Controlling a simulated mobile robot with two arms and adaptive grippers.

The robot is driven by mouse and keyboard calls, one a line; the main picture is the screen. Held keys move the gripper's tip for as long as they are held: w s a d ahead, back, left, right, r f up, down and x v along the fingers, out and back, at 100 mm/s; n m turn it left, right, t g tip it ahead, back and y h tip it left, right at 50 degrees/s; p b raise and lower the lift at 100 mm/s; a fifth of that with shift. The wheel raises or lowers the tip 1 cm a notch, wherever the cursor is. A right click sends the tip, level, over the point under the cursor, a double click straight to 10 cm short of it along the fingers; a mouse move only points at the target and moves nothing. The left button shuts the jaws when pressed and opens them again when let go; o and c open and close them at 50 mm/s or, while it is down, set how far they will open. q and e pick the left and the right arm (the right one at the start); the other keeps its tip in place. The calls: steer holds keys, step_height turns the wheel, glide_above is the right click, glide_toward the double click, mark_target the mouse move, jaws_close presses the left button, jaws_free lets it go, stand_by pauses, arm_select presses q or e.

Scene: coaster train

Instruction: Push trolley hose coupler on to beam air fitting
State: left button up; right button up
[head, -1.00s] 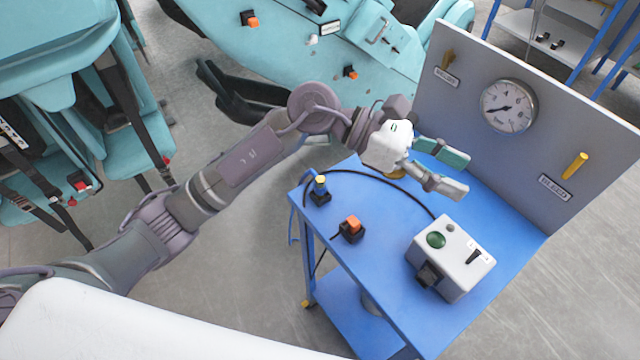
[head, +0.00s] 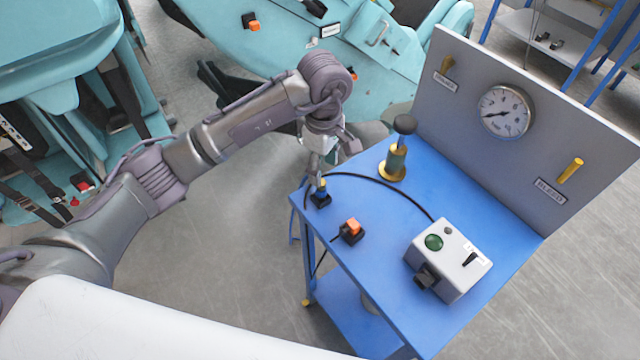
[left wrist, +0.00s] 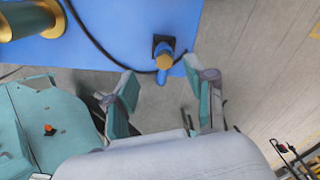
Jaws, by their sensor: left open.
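The trolley hose coupler (head: 320,187) appears to be the small black block with a brass and blue end at the blue trolley's left back corner. A black hose (head: 385,183) arcs near it. My left gripper (head: 321,160) is open and points down just above the coupler, partly covering it. In the left wrist view the coupler's brass end (left wrist: 164,61) shows between and beyond the open fingers (left wrist: 160,76); nothing is held. I cannot tell which part on the teal vehicle is the beam air fitting; a small white part (head: 312,42) shows there. My right gripper is out of view.
The blue trolley (head: 375,260) carries a brass and green cylinder (head: 397,160), an orange-topped black block (head: 350,230) and a grey control box (head: 450,258). A grey panel with a gauge (head: 505,111) stands along its back. Teal vehicles stand behind and left.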

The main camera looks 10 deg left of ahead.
arm_select(q)
steer(key=f+p, duration=0.2)
steer(key=f, duration=0.3)
steer(key=shift+s+a+f+p, duration=0.25)
steer(key=shift+a+p, duration=0.05)
steer(key=shift+p, duration=0.1)
steer(key=shift+f, duration=0.15)
steer(key=shift+w, duration=0.1)
jaws_close()
